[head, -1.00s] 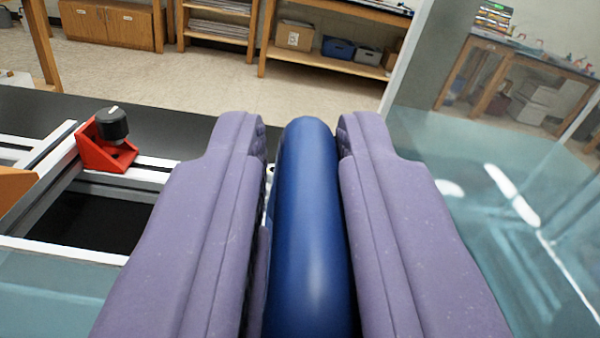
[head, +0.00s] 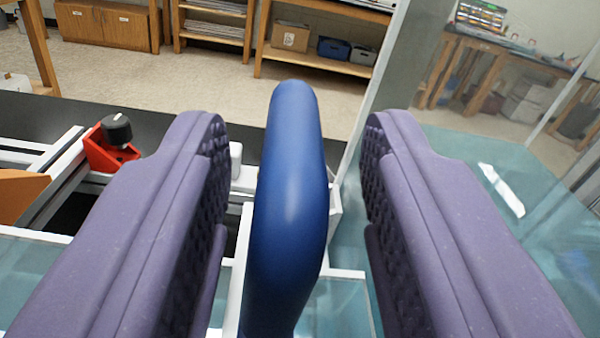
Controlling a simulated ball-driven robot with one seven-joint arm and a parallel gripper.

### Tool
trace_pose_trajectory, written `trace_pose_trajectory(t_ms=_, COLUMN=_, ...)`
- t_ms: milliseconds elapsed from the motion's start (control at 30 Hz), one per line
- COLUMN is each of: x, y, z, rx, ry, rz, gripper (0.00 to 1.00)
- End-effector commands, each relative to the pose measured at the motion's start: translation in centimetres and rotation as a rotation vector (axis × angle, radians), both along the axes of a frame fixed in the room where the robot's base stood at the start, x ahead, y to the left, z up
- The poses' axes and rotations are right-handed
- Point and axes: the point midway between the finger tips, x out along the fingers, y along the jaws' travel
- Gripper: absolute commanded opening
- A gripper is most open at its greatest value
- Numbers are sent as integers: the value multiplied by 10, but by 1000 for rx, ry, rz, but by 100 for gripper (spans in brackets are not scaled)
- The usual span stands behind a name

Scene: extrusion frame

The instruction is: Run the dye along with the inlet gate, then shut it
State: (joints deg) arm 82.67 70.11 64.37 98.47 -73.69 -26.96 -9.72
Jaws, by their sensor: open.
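A thick, rounded blue handle (head: 288,200) stands between the two purple fingers of my gripper (head: 295,130). The fingers are open, with a gap on each side of the handle, and the left finger looks nearer to it. The handle's lower end runs out of the picture at the bottom. It may belong to the inlet gate, but I cannot tell from this view. No dye can be made out. A red bracket with a black knob (head: 116,130) sits on the frame to the left of my gripper.
White extrusion bars (head: 345,274) cross beneath the handle. Clear teal panels (head: 480,200) stand on the right. An orange block (head: 18,190) is at the left edge. A black tabletop (head: 50,115) lies behind; wooden benches and shelves stand beyond the floor.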

Motion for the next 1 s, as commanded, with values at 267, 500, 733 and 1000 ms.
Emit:
trace_pose_trajectory(t_ms=267, x=-49, y=-8, z=1, rx=-1, ry=1, rz=-3, gripper=42)
trace_pose_trajectory(t_ms=500, x=-58, y=-9, z=0, rx=0, ry=0, rz=-1, gripper=42)
trace_pose_trajectory(t_ms=733, x=-58, y=-9, z=0, rx=0, ry=0, rz=-1, gripper=42)
trace_pose_trajectory(t_ms=1000, x=-58, y=-9, z=0, rx=0, ry=0, rz=-1, gripper=42)
